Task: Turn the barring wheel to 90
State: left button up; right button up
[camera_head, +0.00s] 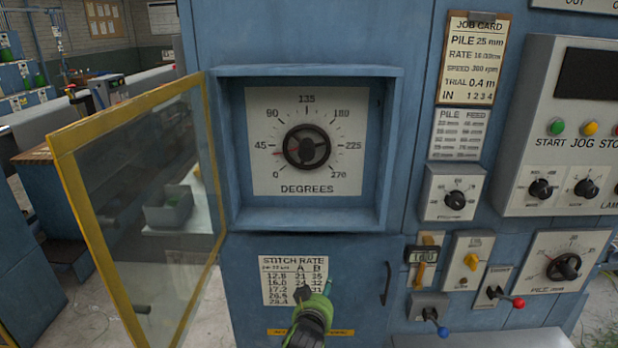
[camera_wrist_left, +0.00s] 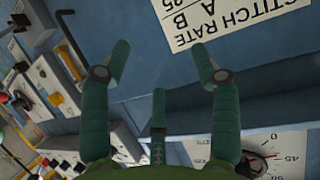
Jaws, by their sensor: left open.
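The barring wheel (camera_head: 307,147) is a dark round knob on a white dial plate marked in degrees from 0 to 270. It sits in a blue recess, and its red pointer reads a little under 45. The dial plate also shows upside down at the lower right of the left wrist view (camera_wrist_left: 292,143), partly cut off. My left gripper (camera_head: 316,292), green and dark, is below the recess in front of the stitch rate card (camera_head: 282,270). Its fingers are apart and empty, also in the left wrist view (camera_wrist_left: 165,62). It is clear of the wheel. My right gripper is not in view.
A yellow-framed clear door (camera_head: 72,200) stands swung open left of the recess. The blue recess frame (camera_head: 310,71) juts out around the dial. Right of it are a feed knob (camera_head: 456,199), small levers and a pile dial (camera_head: 565,266). The space before the wheel is clear.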

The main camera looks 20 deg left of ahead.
pick_arm(q)
notch_tip(320, 180, up, 20)
jog(key=w+a+n+t+y+p, duration=0.2)
jog(key=w+t+p, duration=0.1)
jog(key=n+t+y+p, duration=0.1)
jog(key=n+y+p, duration=0.1)
jog(key=n, duration=0.1)
send_near(306, 154)
jog(key=w, duration=0.2)
jog(key=x, duration=0.2)
jog(key=p+x, duration=0.1)
jog(key=x, duration=0.1)
jog(key=p+x, duration=0.1)
jog(key=x, duration=0.1)
jog(key=shift+w+a, duration=0.1)
jog(key=shift+a, duration=0.25)
jog(key=shift+w+a+p, duration=0.1)
jog(key=shift+w+p, duration=0.25)
jog(key=shift+w, duration=0.2)
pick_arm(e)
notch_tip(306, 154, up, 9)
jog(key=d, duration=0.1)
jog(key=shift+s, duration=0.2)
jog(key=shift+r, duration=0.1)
pick_arm(q)
jog(key=c, duration=1.1)
